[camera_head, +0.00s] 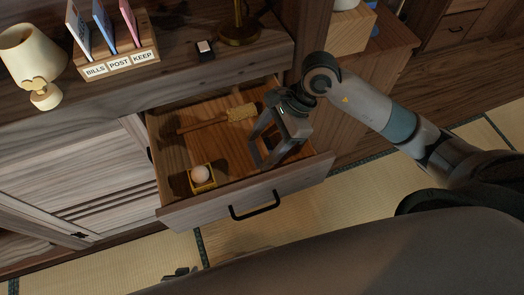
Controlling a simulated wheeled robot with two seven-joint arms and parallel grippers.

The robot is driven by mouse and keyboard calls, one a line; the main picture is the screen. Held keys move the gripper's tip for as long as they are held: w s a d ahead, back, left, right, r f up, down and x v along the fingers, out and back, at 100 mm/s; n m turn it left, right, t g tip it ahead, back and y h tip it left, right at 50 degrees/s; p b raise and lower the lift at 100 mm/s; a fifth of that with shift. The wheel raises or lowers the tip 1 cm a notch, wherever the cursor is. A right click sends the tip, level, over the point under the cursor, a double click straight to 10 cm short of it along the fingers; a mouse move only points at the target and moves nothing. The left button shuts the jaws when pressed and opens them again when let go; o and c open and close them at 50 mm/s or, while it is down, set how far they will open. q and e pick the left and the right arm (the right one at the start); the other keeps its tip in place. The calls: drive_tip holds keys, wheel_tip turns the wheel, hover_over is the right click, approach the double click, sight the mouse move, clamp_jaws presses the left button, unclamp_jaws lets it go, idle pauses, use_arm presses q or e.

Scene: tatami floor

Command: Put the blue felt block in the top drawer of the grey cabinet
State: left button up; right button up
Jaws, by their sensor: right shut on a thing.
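The grey wooden cabinet (80,160) has its top drawer (190,215) pulled open, with a dark bar handle on its front. My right gripper (268,160) reaches down from the right into the right part of the drawer, just behind the front panel. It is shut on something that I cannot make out. No blue felt block shows clearly in the view. A small dark part at the bottom edge looks like the tip of my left gripper (180,272). It is mostly hidden, and its jaws cannot be seen.
The drawer holds a wooden-handled brush (240,113) and a small yellow box (203,186) with a pale round thing. On the cabinet top are a lamp (32,55), a labelled letter rack (115,64), a small dark-edged box (205,48) and a brass base (240,34).

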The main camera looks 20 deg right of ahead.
sight(262, 154)
drive_tip(key=shift+f, duration=1.85)
drive_tip(key=shift+f, duration=0.2)
drive_tip(key=o, duration=0.8)
drive_tip(key=shift+o, duration=1)
drive_tip(key=shift+r, duration=0.2)
